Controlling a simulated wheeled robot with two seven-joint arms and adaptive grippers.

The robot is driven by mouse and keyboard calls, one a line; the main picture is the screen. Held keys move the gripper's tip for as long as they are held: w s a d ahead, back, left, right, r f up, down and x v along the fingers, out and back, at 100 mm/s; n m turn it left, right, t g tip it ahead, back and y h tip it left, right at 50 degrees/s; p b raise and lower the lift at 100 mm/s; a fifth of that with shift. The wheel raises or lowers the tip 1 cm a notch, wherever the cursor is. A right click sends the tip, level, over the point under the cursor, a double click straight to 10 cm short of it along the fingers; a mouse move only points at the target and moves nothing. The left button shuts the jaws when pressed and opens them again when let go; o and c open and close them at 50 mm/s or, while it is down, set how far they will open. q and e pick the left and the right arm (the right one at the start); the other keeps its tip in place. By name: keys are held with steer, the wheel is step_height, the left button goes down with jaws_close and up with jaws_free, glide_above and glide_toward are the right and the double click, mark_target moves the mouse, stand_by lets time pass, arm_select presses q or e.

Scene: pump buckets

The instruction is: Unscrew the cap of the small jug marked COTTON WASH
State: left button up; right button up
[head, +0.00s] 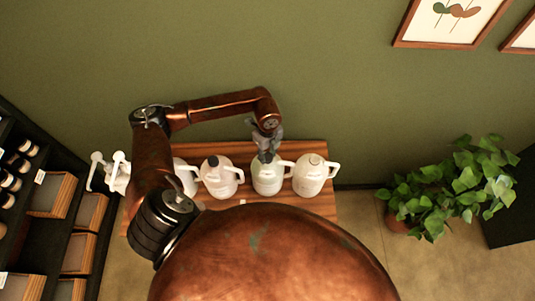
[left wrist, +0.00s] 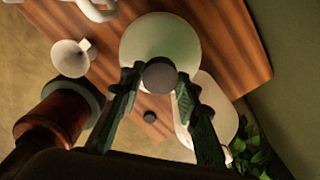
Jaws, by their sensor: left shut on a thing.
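A row of white jugs with handles stands on the wooden table. My left gripper (head: 267,152) points down onto the top of one jug (head: 268,180), second from the right. In the left wrist view the fingers of my left gripper (left wrist: 158,82) are closed on both sides of a dark round cap (left wrist: 160,73), above the round pale body of that jug (left wrist: 150,35). In the head view the gripper hides this cap. No label can be read, so I cannot tell which jug is marked COTTON WASH. My right gripper is not in view.
Jugs stand close on both sides, one to the left (head: 221,180) and one to the right (head: 311,180). White pump pieces (head: 118,172) are at the left. A plant (head: 450,190) stands right of the table (head: 300,148).

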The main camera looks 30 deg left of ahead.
arm_select(q)
steer(key=n+p, duration=0.2)
steer(key=n, duration=0.4)
steer(key=shift+r+n, duration=0.15)
steer(key=shift+n, duration=0.25)
steer(key=n+p, duration=0.2)
steer(key=n, duration=0.3)
steer(key=shift+n, duration=0.4)
steer(key=o, duration=1)
steer(key=shift+o, duration=0.5)
